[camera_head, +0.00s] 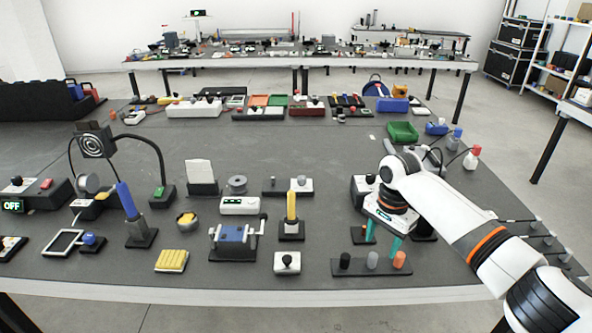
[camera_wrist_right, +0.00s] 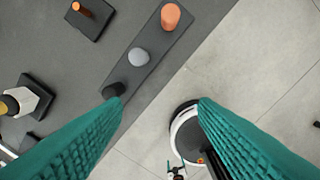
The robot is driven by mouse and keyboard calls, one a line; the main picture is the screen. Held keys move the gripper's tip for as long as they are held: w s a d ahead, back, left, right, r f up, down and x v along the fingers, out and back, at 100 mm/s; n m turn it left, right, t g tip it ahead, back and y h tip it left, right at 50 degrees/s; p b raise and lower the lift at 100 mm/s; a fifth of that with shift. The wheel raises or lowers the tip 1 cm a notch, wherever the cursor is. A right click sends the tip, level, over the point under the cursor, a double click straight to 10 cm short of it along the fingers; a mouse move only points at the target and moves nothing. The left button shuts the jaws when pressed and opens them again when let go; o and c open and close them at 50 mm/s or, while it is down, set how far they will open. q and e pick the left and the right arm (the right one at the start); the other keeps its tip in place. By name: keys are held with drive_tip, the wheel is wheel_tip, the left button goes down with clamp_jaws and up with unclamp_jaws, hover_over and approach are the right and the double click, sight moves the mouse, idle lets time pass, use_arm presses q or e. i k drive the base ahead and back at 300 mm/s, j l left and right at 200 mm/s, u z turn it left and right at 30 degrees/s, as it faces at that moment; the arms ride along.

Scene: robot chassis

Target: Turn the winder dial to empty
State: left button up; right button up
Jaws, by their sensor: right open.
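No part is clearly marked as the winder dial. A blue device with a side crank (camera_head: 236,237) stands at the front centre of the table. A round yellow-and-grey knob (camera_head: 187,220) sits left of it, and a grey spool (camera_head: 237,184) stands behind it. I cannot tell a dial setting on any of them. My right gripper (camera_head: 383,240) points down with open, empty teal fingers, well to the right of these. It also shows in the right wrist view (camera_wrist_right: 160,100). My left gripper is out of view.
A dark base with black, grey and orange pegs (camera_head: 371,271) lies below my right gripper at the table's front edge. A yellow post (camera_head: 291,207) and a small joystick box (camera_head: 287,263) stand between the gripper and the crank device. Bare table (camera_head: 330,160) lies farther back.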

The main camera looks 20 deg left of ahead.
sight(301, 179)
drive_tip(key=i+j, duration=1.2)
drive_tip(key=j, duration=0.2)
